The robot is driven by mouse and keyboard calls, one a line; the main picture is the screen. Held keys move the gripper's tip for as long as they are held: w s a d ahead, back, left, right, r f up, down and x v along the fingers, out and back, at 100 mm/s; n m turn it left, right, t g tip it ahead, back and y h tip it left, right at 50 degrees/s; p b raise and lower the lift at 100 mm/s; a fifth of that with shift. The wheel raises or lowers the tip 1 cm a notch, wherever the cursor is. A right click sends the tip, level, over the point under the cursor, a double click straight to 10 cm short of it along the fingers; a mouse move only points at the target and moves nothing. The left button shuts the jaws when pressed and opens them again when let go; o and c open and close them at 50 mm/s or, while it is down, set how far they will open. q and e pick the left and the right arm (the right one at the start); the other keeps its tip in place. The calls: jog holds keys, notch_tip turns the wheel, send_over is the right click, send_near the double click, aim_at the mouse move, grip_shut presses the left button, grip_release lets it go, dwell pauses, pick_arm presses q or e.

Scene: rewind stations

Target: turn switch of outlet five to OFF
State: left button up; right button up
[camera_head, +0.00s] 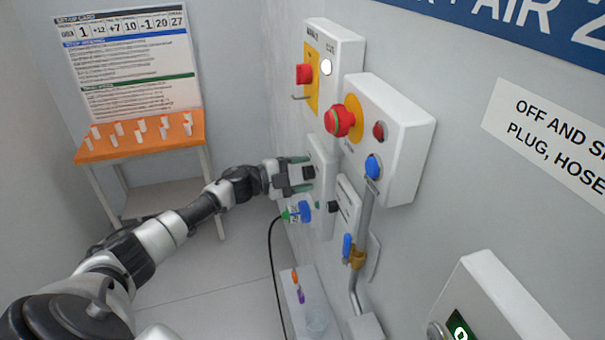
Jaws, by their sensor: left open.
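A tall white outlet panel (326,208) is fixed to the right wall, seen at a steep angle. A small black switch (308,172) sits on its upper part. My left gripper (302,174) is open at this panel, with one finger above the black switch and one below it. I cannot tell whether the fingers touch the switch. No outlet number is readable, and the switch's position is too small to make out. A blue and green plug (299,212) with a black cable is at the panel below my gripper. My right gripper is not in view.
Above are a white box with a red switch (304,74) and a box with a red emergency button (342,120). A pipe with a blue-handled valve (348,246) runs down the wall. An orange table (140,138) with small white pieces stands at the back left. The floor between is clear.

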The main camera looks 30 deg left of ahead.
pick_arm(q)
jog(key=shift+s+a+f+b, duration=0.15)
jog(key=shift+s+a+b, duration=0.15)
jog(key=shift+s+a, duration=0.15)
jog(key=b+v, duration=0.3)
jog(key=v, duration=0.6)
jog(key=shift+s+a, duration=0.15)
jog(key=shift+s, duration=0.05)
